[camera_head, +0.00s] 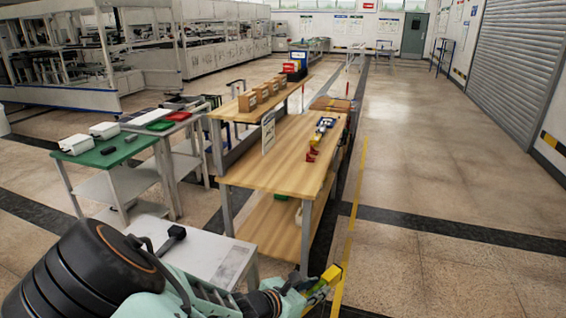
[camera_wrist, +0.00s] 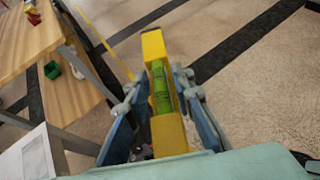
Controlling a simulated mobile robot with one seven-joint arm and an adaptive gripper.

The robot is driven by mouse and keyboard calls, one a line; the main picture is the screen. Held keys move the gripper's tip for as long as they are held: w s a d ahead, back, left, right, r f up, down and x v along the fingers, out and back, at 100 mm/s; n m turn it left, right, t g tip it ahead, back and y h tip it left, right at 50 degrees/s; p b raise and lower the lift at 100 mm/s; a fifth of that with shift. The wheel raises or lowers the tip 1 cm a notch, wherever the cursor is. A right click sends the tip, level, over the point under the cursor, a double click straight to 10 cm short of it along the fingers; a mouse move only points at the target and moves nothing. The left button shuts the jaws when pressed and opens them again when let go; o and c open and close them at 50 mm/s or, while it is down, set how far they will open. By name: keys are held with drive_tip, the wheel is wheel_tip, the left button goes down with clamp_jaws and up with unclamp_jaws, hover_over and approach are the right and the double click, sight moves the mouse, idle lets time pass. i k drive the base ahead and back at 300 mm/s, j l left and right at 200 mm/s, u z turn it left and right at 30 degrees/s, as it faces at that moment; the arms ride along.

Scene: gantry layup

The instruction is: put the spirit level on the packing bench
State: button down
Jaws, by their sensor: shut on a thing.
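My gripper (camera_wrist: 155,115) is shut on the yellow spirit level (camera_wrist: 154,47), whose green vial faces the wrist camera. In the head view my gripper (camera_head: 303,290) is low in the picture, and the level (camera_head: 331,275) sticks out past its fingers, above the floor. Behind it stands a wooden bench (camera_head: 245,178) with a raised back shelf, which looks like the packing bench. The level is apart from the bench, off its near right corner. Part of the bench's top also shows in the wrist view (camera_wrist: 20,45) at upper left.
A white-grey table (camera_head: 200,250) is close in front, and a green-topped table (camera_head: 105,150) is left. Floor at right is clear.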

sight(302, 178)
drive_tip(key=i+l+u, duration=0.1)
drive_tip(key=u, duration=0.8)
drive_tip(key=i+l+u, duration=0.15)
drive_tip(key=l+u, duration=0.15)
drive_tip(key=i+l+u, duration=0.1)
drive_tip(key=l+u, duration=0.15)
drive_tip(key=l, duration=0.25)
drive_tip(key=i+l+u, duration=0.1)
drive_tip(key=l+u, duration=0.55)
drive_tip(key=l, duration=3.1)
